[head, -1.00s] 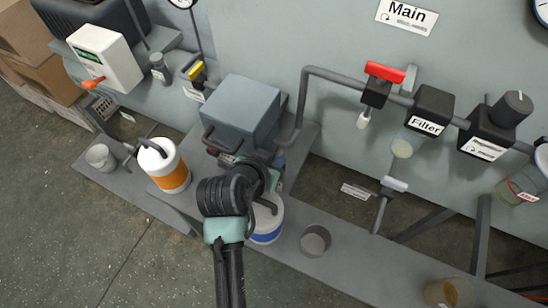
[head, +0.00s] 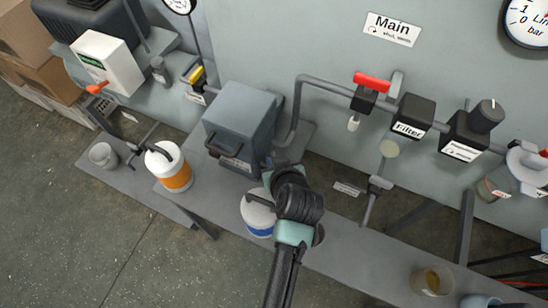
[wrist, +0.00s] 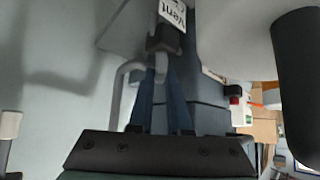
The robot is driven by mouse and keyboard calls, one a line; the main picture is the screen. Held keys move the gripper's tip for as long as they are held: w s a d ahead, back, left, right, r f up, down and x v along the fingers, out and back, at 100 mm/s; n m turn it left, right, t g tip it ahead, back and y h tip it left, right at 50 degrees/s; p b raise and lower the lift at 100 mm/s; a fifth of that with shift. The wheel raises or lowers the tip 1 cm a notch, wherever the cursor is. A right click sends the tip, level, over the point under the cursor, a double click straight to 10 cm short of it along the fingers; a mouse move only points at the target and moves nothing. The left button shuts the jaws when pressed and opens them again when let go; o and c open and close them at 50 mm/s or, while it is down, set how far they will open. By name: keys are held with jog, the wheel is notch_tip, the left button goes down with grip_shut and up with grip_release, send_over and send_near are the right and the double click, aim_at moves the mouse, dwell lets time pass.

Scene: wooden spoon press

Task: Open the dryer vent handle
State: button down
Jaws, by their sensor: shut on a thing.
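In the wrist view a white label reading "Vent" (wrist: 172,12) shows upside down, above a dark valve body (wrist: 164,38). A short pale handle (wrist: 160,68) comes down from that body. My gripper (wrist: 159,78) has its two blue-grey fingers on either side of the handle and is shut on it. The blue-grey dryer box (head: 240,122) stands on the bench in the head view. My wrist hides the fingertips and the vent handle there, just right of the dryer's lower front.
A white-and-blue container (head: 258,214) stands close left of my wrist. A white-and-orange container (head: 170,170) is farther left. The grey bench (head: 345,235) has some bare room right of my wrist. A red-handled valve (head: 371,84) and the filter (head: 412,112) are on the wall.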

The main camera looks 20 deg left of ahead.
jog(key=shift+w+d+n+g+y, duration=0.1)
jog(key=shift+n+g+y, duration=0.25)
jog(key=shift+n, duration=0.25)
jog(key=c, duration=0.9)
grip_release()
jog(key=shift+o, duration=0.2)
jog(key=v, duration=1.3)
jog(key=shift+f, duration=0.15)
